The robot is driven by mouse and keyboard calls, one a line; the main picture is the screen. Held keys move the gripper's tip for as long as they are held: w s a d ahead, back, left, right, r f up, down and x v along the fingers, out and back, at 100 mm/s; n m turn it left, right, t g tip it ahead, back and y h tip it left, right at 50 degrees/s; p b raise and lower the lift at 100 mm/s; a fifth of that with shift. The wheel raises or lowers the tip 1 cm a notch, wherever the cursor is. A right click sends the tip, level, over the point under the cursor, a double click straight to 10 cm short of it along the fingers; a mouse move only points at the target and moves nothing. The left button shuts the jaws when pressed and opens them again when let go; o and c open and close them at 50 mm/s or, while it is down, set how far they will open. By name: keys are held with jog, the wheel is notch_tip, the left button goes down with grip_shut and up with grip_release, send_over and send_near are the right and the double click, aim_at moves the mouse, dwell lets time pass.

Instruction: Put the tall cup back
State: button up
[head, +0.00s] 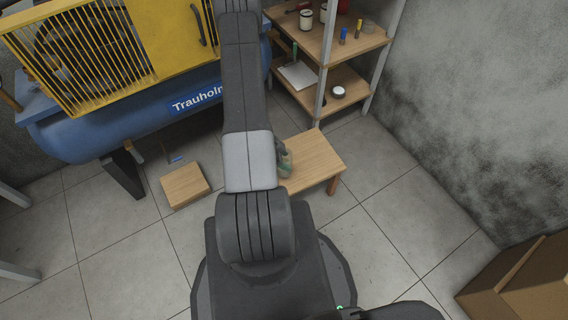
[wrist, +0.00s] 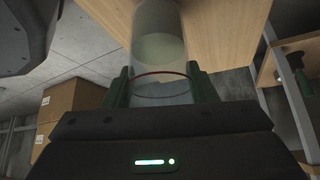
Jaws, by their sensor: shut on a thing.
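The tall cup (wrist: 160,45), a clear cylinder with a thin red ring, is between the two green fingers of my gripper (wrist: 161,88) in the wrist view. My gripper is shut on it. A pale wooden surface (wrist: 222,35) lies behind the cup in that view; I cannot tell whether the cup touches it. In the head view my arm hides most of the gripper. A small grey-green shape (head: 285,160) shows at the arm's edge by the low wooden table (head: 316,158); I cannot tell whether it is cup or gripper.
A wooden shelf unit (head: 340,82) with jars and small items stands behind the low table. A blue compressor (head: 90,130) with a yellow cage is at left, a wooden block (head: 185,185) before it. Cardboard boxes (head: 525,285) sit at lower right. Floor right of the table is clear.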

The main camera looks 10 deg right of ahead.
jog(key=shift+f, duration=1.1)
jog(key=shift+f+b, duration=0.25)
jog(key=shift+b, duration=0.05)
jog(key=o, duration=1.4)
jog(key=shift+o, duration=0.2)
jog(key=shift+r, duration=0.1)
jog(key=shift+r+p, duration=0.3)
jog(key=p+v, duration=0.2)
jog(key=v, duration=0.9)
jog(key=shift+a+r+p, duration=0.25)
jog(key=shift+r+p, duration=0.05)
jog(key=shift+p, duration=0.1)
